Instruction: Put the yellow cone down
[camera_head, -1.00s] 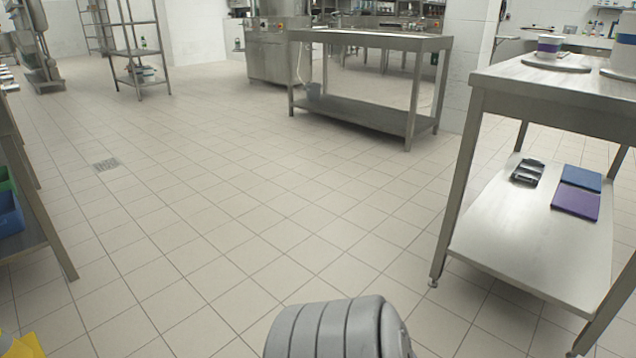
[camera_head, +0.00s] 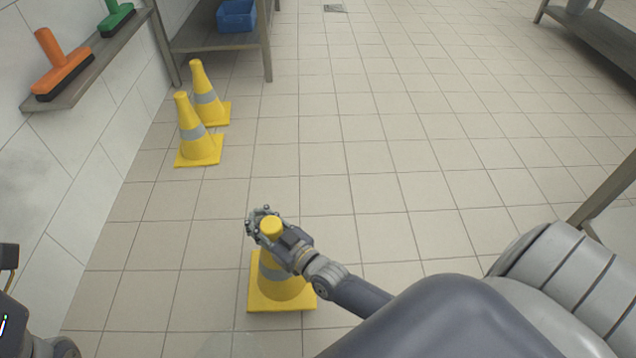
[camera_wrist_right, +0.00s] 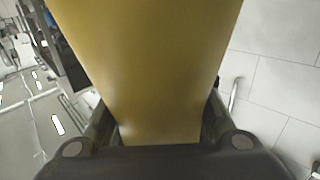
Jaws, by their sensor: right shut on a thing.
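My right gripper (camera_head: 268,228) is shut around the narrow top of a yellow cone (camera_head: 262,296) with a grey band and a square base. The cone is upright. Whether its base touches the floor or hangs just above it, I cannot tell. In the right wrist view the same yellow cone (camera_wrist_right: 150,70) fills the middle, between the dark fingers (camera_wrist_right: 155,140). Two similar cones, a nearer one (camera_head: 190,128) and a farther one (camera_head: 206,88), stand on the floor by the left wall. I do not make out my left gripper.
A wall shelf (camera_head: 72,92) at upper left carries an orange brush (camera_head: 62,72) and a green brush (camera_head: 116,18). A rack (camera_head: 215,42) with a blue bin (camera_head: 236,16) stands behind the cones. The tiled floor (camera_head: 420,150) to the right is mostly clear.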

